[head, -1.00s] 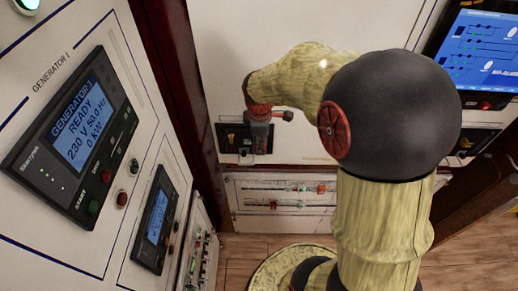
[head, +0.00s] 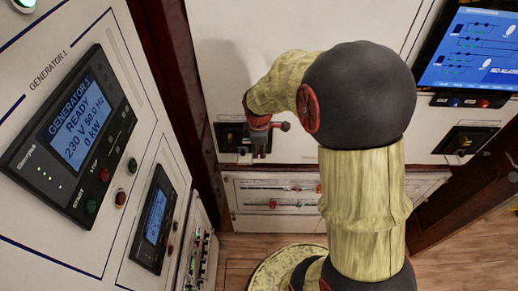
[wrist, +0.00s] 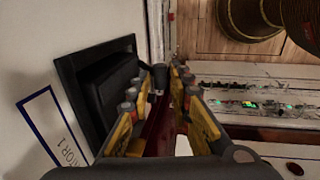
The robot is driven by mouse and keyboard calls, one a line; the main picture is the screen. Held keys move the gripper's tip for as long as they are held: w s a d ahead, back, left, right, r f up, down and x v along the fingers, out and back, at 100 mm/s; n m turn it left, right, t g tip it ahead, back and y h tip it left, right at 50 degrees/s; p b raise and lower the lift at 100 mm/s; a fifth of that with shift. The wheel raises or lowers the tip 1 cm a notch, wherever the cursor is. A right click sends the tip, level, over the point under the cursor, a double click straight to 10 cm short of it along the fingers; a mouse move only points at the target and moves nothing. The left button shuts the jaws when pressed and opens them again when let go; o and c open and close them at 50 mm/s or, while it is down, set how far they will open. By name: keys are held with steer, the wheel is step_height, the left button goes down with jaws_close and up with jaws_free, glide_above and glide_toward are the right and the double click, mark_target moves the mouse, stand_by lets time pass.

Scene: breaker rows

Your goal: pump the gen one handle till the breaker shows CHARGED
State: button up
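The generator one breaker (head: 228,138) is a black unit low on the white back panel. In the wrist view its raised black frame (wrist: 84,62) fills the left, beside a blue-edged label ending in "TOR 1". My gripper (head: 259,154) hangs in front of the breaker's right part, fingers pointing down. In the wrist view my gripper (wrist: 167,80) has its yellow-padded fingers apart, with a gap between them. A small dark piece shows at the left fingertip; I cannot tell whether it is the handle. The charge flag is not readable.
The Generator 1 display (head: 77,125) at left reads READY, 230 V, 50.0 Hz, 0 kW. A second breaker (head: 465,141) and a blue screen (head: 475,50) are at right. A white switch strip (head: 270,200) lies below the back panel. Wood floor is clear at lower right.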

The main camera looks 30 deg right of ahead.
jaws_close()
stand_by(0.5)
steer(key=shift+f+b, duration=0.1)
steer(key=shift+b, duration=0.25)
steer(key=s+f+t+h+b, duration=0.1)
steer(key=b, duration=0.5)
steer(key=s+a+f+t+h+b, duration=0.1)
steer(key=t+b, duration=0.1)
steer(key=b, duration=0.5)
steer(key=a+f+t+h+b, duration=0.1)
steer(key=f+b, duration=0.1)
steer(key=b, duration=0.5)
steer(key=shift+s+t, duration=0.4)
steer(key=shift+s+f+t+h+b, duration=0.15)
steer(key=shift+t+h+b, duration=0.15)
steer(key=shift+b, duration=1.1)
